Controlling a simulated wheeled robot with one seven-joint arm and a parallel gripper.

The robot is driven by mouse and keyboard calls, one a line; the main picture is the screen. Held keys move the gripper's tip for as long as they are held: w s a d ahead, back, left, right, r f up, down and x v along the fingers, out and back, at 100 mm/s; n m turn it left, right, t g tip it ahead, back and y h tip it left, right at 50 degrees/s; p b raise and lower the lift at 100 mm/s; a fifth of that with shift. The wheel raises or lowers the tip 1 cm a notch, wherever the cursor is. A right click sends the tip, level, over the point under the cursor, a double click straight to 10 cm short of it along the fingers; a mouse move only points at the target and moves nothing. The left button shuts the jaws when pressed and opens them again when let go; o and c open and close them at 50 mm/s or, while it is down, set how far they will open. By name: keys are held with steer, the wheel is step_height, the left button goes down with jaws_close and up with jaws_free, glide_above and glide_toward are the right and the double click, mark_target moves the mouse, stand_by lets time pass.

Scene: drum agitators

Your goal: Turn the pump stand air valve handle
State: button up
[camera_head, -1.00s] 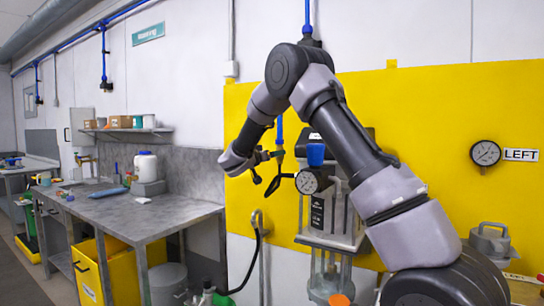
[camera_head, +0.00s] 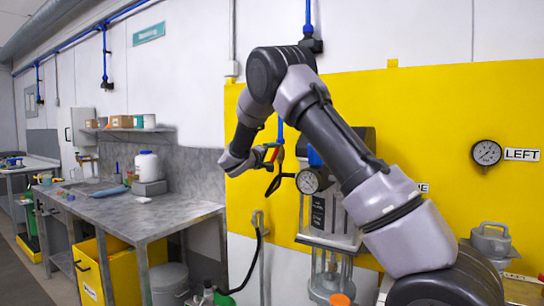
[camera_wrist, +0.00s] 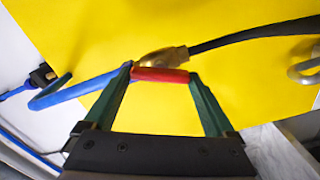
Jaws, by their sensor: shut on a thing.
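The red air valve handle (camera_wrist: 160,75) lies across the wrist view between the green fingertips of my gripper (camera_wrist: 161,71). My gripper is shut on it, with a finger at each end. The brass valve body (camera_wrist: 163,58) sits just behind the handle, against the yellow panel. In the head view my gripper (camera_head: 268,154) is by the valve, left of the pump stand (camera_head: 318,212). A bit of the red handle (camera_head: 276,153) shows there. My arm hides part of the stand.
A blue air line (camera_wrist: 85,88) runs to the valve from the left, and a black hose (camera_wrist: 255,33) leaves it to the right. A round gauge (camera_head: 308,181) is close right of my gripper. A grey workbench (camera_head: 120,215) stands at left.

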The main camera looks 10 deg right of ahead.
steer(key=n, duration=0.4)
steer(key=shift+f+n, duration=0.15)
steer(key=shift+n, duration=0.25)
steer(key=shift+a, duration=0.1)
stand_by(0.3)
steer(key=o, duration=1.1)
steer(key=shift+c, duration=0.2)
steer(key=v, duration=1)
steer(key=shift+s+a, duration=0.2)
steer(key=shift+s, duration=0.05)
